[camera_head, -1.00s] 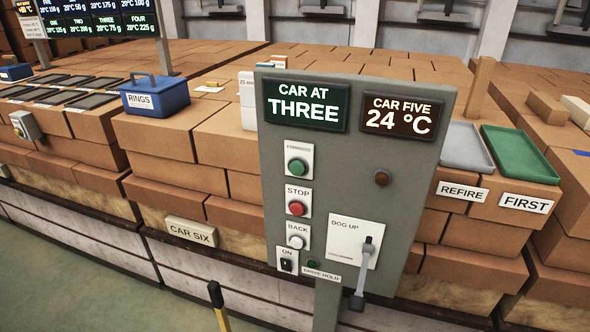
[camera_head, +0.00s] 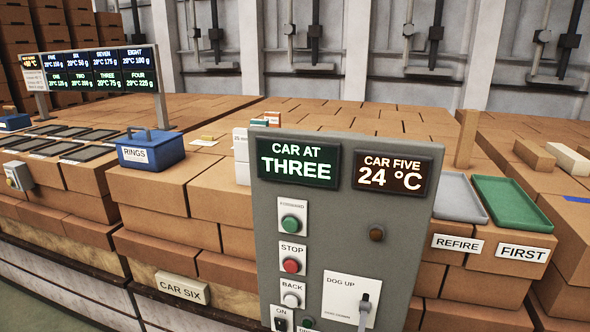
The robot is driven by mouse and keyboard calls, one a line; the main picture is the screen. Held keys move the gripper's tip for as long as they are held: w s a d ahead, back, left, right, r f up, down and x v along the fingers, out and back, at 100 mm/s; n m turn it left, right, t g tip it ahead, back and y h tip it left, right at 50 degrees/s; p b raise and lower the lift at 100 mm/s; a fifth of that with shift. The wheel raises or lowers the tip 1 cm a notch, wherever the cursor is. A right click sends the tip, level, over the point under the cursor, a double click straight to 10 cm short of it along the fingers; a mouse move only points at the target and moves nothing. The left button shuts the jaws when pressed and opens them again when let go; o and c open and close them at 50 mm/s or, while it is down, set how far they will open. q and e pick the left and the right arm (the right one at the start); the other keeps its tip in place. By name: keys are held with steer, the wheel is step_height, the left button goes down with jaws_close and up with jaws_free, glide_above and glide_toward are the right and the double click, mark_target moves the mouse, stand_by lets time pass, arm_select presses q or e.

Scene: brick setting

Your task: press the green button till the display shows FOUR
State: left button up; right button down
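The grey control panel (camera_head: 330,222) stands upright in front of the brick stacks. The green button (camera_head: 290,222) is at the upper left of the panel's controls, under a white label whose small print is blurred. The red STOP button (camera_head: 291,265) is below it, and the white BACK button (camera_head: 291,299) below that. Neither of my grippers is in view, and nothing touches the panel.
A second display (camera_head: 391,176) reads "CAR FIVE 24 °C". A DOG UP lever (camera_head: 365,304) is at the panel's lower right. A blue RINGS box (camera_head: 151,149), a grey tray (camera_head: 459,198) and a green tray (camera_head: 512,204) sit on bricks. A raised information board (camera_head: 97,72) stands at left.

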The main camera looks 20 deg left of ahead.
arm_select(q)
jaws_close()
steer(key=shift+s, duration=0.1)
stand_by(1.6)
